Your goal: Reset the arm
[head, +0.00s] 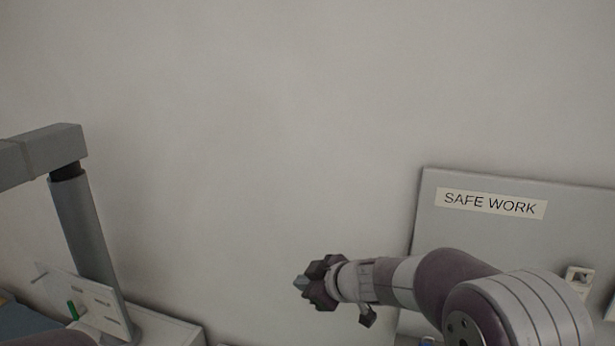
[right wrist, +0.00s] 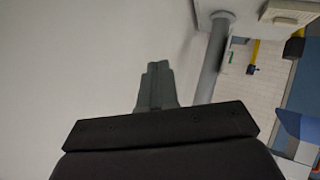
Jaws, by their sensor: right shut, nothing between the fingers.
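My right arm reaches in from the lower right in the head view. Its gripper (head: 301,283) points left in front of the pale wall, with nothing held. In the right wrist view the gripper (right wrist: 157,68) shows its two fingers closed together, with only bare wall beyond the tips. Part of my left arm shows at the lower left edge of the head view; its gripper is out of the picture.
A grey panel labelled SAFE WORK (head: 490,204) stands against the wall at the right, partly behind my right arm. A grey post with a horizontal beam (head: 85,225) rises at the left. A small white plate with a green part (head: 95,300) is by its foot. The middle wall is bare.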

